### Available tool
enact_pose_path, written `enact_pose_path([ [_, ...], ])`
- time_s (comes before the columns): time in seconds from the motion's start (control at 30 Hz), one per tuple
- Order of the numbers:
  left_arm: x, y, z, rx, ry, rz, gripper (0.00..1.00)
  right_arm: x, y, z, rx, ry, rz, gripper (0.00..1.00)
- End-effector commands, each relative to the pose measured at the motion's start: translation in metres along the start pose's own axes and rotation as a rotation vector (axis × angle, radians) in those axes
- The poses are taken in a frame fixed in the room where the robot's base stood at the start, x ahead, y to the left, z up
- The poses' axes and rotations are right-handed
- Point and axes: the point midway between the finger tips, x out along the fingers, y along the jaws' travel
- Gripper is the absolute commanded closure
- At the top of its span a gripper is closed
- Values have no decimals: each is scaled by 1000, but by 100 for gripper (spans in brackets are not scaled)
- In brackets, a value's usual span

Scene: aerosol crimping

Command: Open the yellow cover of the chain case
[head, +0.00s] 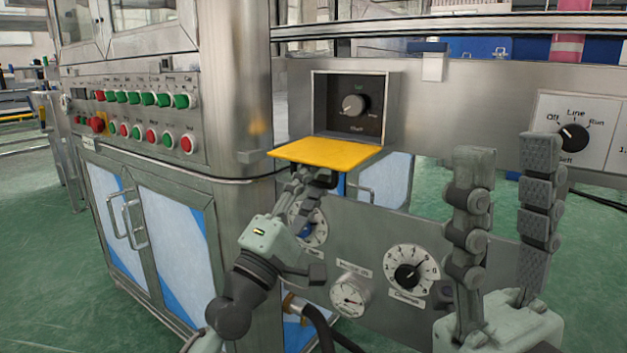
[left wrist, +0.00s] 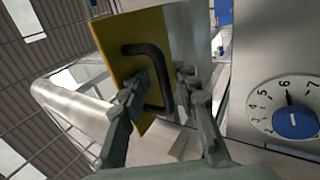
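The yellow cover (head: 325,153) of the chain case (head: 392,110) is hinged down and lies about level at the lower edge of the case. The case is open to the front, with a black dial panel inside. My left gripper (head: 308,180) is just under the cover. In the left wrist view, the yellow cover (left wrist: 124,75) carries a black handle (left wrist: 160,72). One long bar of that handle lies between the tips of the left gripper (left wrist: 160,82), which stand apart; contact is unclear. My right gripper (head: 507,165) is open, empty and points up at the right.
A steel cabinet with green and red buttons (head: 140,98) stands at the left. A panel with a dial (head: 407,272) and a gauge (head: 350,296) lies below the case. A selector switch (head: 573,138) is behind my right gripper.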

Motion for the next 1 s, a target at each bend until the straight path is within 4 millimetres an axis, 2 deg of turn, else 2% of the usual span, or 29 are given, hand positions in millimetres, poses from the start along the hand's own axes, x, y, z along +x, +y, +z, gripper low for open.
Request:
enact_pose_path([
  [0.17,-2,1,-1,2,1,2,69,0,0,0,3,-4,4,60],
  [0.27,-12,0,-1,3,1,0,69,-1,0,0,2,-4,2,60],
  [0.7,-99,0,0,2,-1,-4,69,-1,0,1,0,-4,-1,60],
  [0.83,-114,0,0,1,0,-2,69,-1,0,1,0,-4,-1,60],
  [1.0,-121,0,0,0,0,0,69,-1,0,1,0,-4,-1,60],
])
